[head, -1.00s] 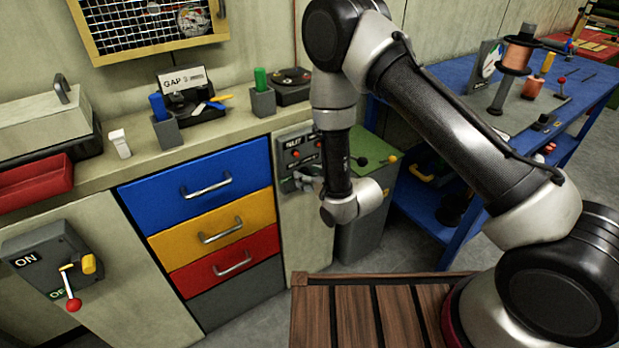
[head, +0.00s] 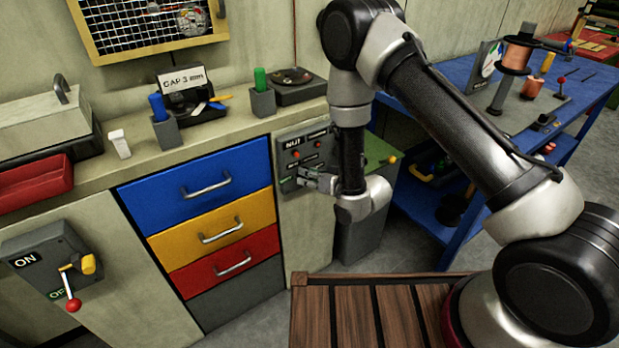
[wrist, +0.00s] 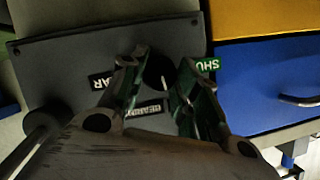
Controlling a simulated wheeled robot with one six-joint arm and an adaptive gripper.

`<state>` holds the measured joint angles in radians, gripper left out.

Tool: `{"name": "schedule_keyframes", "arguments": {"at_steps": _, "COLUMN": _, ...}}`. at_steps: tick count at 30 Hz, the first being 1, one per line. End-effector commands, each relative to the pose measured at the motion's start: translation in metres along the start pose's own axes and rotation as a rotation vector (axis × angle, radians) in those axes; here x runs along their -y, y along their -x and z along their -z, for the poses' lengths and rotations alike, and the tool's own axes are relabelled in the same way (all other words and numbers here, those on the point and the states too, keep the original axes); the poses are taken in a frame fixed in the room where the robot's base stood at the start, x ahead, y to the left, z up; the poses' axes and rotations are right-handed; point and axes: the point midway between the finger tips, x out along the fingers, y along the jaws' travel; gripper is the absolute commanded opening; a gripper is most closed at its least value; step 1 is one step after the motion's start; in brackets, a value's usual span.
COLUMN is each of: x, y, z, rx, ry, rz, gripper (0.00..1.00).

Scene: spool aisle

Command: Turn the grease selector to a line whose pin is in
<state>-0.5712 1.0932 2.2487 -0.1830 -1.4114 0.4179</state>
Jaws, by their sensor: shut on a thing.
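The grease panel (head: 290,147) is a grey plate on the cabinet front, right of the drawers, with a label reading NUT at its top and small red pins below. My gripper (head: 312,180) is at its lower part and hides some of it. In the wrist view my gripper (wrist: 163,68) has its two fingers on either side of the dark selector (wrist: 157,70), shut on it. The selector shows only partly, with a small white mark. Labels ending in AR, one like BEARING and a green SHUT tag lie around the fingers. Which line the selector points to is hidden.
Blue, yellow and red drawers (head: 205,180) stand left of the panel. A grey box with a green top (head: 372,150) is behind my wrist. A blue table (head: 440,100) stands at the right. A slatted wooden surface (head: 355,318) lies in front.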

Motion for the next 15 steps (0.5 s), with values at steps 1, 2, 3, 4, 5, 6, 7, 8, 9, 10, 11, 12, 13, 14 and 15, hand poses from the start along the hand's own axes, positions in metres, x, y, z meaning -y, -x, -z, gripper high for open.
{"name": "schedule_keyframes", "arguments": {"at_steps": 1, "x": -0.0025, "y": 0.0008, "z": -0.0002, "rx": -0.001, "ry": -0.04, "rz": 0.013, "gripper": 0.07}}
{"name": "schedule_keyframes", "arguments": {"at_steps": 2, "x": -0.0027, "y": 0.0007, "z": -0.0004, "rx": 0.0, "ry": -0.066, "rz": 0.024, "gripper": 0.07}}
{"name": "schedule_keyframes", "arguments": {"at_steps": 3, "x": -0.0029, "y": 0.0007, "z": -0.0006, "rx": 0.0, "ry": -0.102, "rz": 0.038, "gripper": 0.07}}
{"name": "schedule_keyframes", "arguments": {"at_steps": 4, "x": -0.003, "y": 0.0006, "z": -0.0005, "rx": 0.0, "ry": -0.128, "rz": 0.05, "gripper": 0.07}}
{"name": "schedule_keyframes", "arguments": {"at_steps": 5, "x": -0.0035, "y": 0.0007, "z": -0.0002, "rx": -0.001, "ry": -0.154, "rz": 0.061, "gripper": 0.07}}
{"name": "schedule_keyframes", "arguments": {"at_steps": 6, "x": -0.0037, "y": 0.0005, "z": -0.0003, "rx": 0.0, "ry": -0.189, "rz": 0.075, "gripper": 0.07}}
{"name": "schedule_keyframes", "arguments": {"at_steps": 7, "x": -0.0037, "y": 0.0004, "z": -0.0005, "rx": 0.0, "ry": -0.215, "rz": 0.086, "gripper": 0.07}}
{"name": "schedule_keyframes", "arguments": {"at_steps": 8, "x": -0.0039, "y": 0.0004, "z": -0.0005, "rx": -0.001, "ry": -0.241, "rz": 0.097, "gripper": 0.07}}
{"name": "schedule_keyframes", "arguments": {"at_steps": 9, "x": -0.0044, "y": 0.0004, "z": -0.0008, "rx": 0.0, "ry": -0.275, "rz": 0.111, "gripper": 0.07}}
{"name": "schedule_keyframes", "arguments": {"at_steps": 10, "x": -0.0048, "y": 0.0003, "z": -0.0009, "rx": 0.0, "ry": -0.299, "rz": 0.12, "gripper": 0.07}}
{"name": "schedule_keyframes", "arguments": {"at_steps": 11, "x": -0.0047, "y": 0.0002, "z": -0.001, "rx": 0.0, "ry": -0.322, "rz": 0.131, "gripper": 0.07}}
{"name": "schedule_keyframes", "arguments": {"at_steps": 12, "x": -0.0047, "y": 0.0001, "z": -0.0008, "rx": -0.001, "ry": -0.353, "rz": 0.144, "gripper": 0.07}}
{"name": "schedule_keyframes", "arguments": {"at_steps": 13, "x": -0.005, "y": 0.0001, "z": -0.0009, "rx": -0.001, "ry": -0.376, "rz": 0.153, "gripper": 0.07}}
{"name": "schedule_keyframes", "arguments": {"at_steps": 14, "x": -0.0051, "y": 0.0001, "z": -0.0011, "rx": 0.0, "ry": -0.397, "rz": 0.162, "gripper": 0.07}}
{"name": "schedule_keyframes", "arguments": {"at_steps": 15, "x": -0.0056, "y": 0.0001, "z": -0.0012, "rx": -0.001, "ry": -0.424, "rz": 0.173, "gripper": 0.07}}
